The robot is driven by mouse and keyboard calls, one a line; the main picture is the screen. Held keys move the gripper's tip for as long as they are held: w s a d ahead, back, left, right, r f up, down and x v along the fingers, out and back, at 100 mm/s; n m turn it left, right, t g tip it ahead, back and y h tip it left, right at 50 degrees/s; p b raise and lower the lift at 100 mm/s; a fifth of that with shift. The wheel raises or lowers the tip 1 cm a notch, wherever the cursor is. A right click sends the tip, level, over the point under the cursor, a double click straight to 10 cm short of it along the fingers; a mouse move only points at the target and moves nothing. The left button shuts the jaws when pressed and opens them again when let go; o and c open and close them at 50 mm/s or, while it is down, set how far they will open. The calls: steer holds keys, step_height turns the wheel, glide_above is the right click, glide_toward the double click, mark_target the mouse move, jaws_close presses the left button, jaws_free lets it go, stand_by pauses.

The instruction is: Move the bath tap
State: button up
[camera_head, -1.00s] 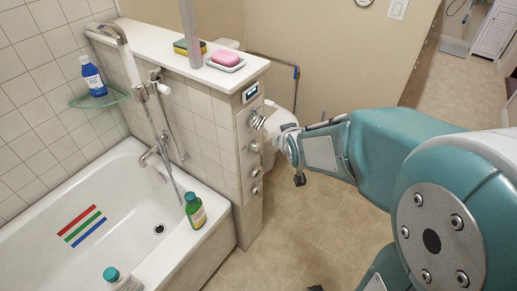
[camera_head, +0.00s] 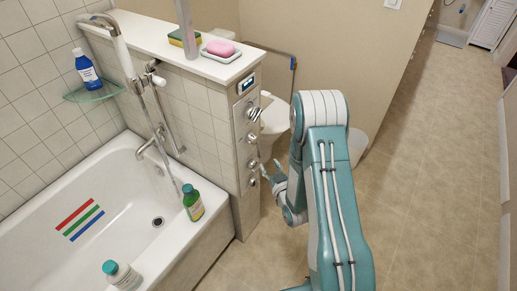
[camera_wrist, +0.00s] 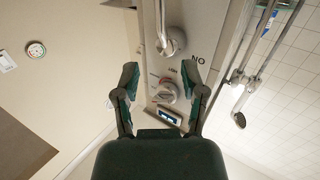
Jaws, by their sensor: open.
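The bath tap's chrome spout (camera_head: 150,148) juts from the tiled wall over the white tub (camera_head: 95,170). A steel panel (camera_head: 247,148) on the end of the half-wall carries several knobs. In the wrist view a round dial with a red mark (camera_wrist: 166,92) and a chrome lever fitting (camera_wrist: 172,42) show on this panel. I cannot tell which control works the tap. My gripper (camera_head: 270,173) is beside the panel's lower knobs. In the wrist view my gripper (camera_wrist: 160,70) is open and empty, its fingers spread either side of the panel; contact is not visible.
A green bottle (camera_head: 193,202) and a white bottle (camera_head: 120,274) stand on the tub rim. A blue bottle (camera_head: 87,68) is on a glass shelf. Pink soap (camera_head: 221,48) and a sponge (camera_head: 183,38) lie on the ledge. A toilet (camera_head: 273,122) stands behind; the right floor is clear.

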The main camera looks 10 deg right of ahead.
mark_target(259, 150)
steer(key=shift+t, duration=0.3)
steer(key=w, duration=0.3)
steer(key=w+a, duration=0.1)
steer(key=w, duration=0.2)
steer(key=w+f, duration=0.1)
steer(key=w, duration=0.2)
steer(key=shift+w+a, duration=0.4)
jaws_close()
